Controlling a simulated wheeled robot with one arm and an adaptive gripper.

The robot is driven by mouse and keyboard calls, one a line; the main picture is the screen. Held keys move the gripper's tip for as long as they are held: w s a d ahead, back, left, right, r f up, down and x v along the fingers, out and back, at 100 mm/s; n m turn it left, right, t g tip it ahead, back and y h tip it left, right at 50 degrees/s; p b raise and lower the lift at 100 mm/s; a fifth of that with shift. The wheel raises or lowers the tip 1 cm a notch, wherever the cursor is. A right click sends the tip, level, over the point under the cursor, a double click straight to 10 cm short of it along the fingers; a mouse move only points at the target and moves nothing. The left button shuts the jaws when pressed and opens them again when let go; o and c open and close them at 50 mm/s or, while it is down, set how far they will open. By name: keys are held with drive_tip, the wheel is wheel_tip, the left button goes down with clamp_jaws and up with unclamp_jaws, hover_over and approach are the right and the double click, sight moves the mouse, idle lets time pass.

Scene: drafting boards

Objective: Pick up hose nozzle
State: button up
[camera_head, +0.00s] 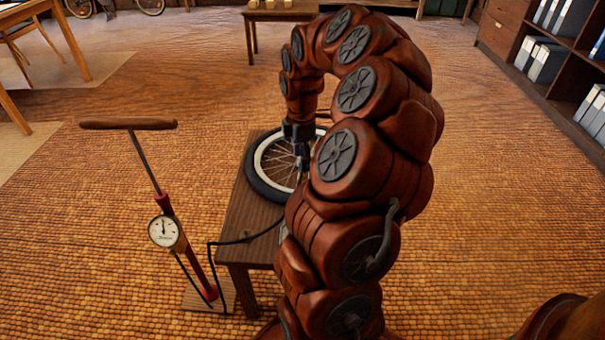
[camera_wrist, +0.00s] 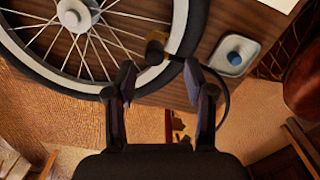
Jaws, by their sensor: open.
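The hose nozzle (camera_wrist: 155,50) shows in the wrist view as a small dark and brass-coloured piece at the end of a black hose (camera_wrist: 222,88). In the head view my gripper (camera_head: 301,150) points down over the wheel (camera_head: 256,178), and my arm hides the nozzle.
A floor pump (camera_head: 180,232) with a gauge stands left of the low wooden table (camera_head: 232,225); its hose runs onto the tabletop. A metal dish with something blue (camera_wrist: 234,54) sits on the table right of the nozzle. Open floor lies around; a shelf with binders (camera_head: 548,62) is far right.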

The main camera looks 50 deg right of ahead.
drive_tip(key=f, duration=0.1)
drive_tip(key=f+b, duration=0.1)
drive_tip(key=f, duration=0.1)
drive_tip(key=f+b, duration=0.1)
drive_tip(key=f, duration=0.1)
drive_tip(key=shift+w+d, duration=0.1)
drive_tip(key=shift+d, duration=0.25)
clamp_jaws()
